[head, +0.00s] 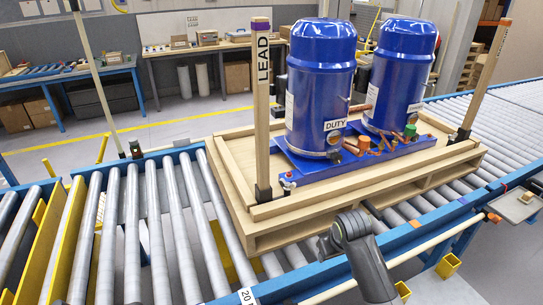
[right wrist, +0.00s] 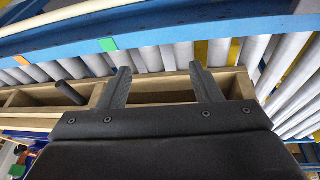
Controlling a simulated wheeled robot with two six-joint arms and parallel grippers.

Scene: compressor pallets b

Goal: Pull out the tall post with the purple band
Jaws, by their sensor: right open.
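The tall wooden post (head: 262,120) with a purple band at its top and a "LEAD" label stands upright in a black socket (head: 263,193) at the near left corner of the wooden pallet (head: 330,214). My right gripper (head: 348,230) is at the pallet's near side, right of and lower than the post, and apart from it. In the right wrist view its two fingers (right wrist: 160,78) are spread with nothing between them, over the pallet edge and rollers. The post cannot be made out in that view. My left gripper is not in view.
Two blue compressors (head: 320,90) stand on a blue base right of the post. Another wooden post (head: 484,80) with an orange-brown top stands at the pallet's right. A blue conveyor rail (head: 300,285) runs along the near side. Bare rollers (head: 165,230) lie to the left.

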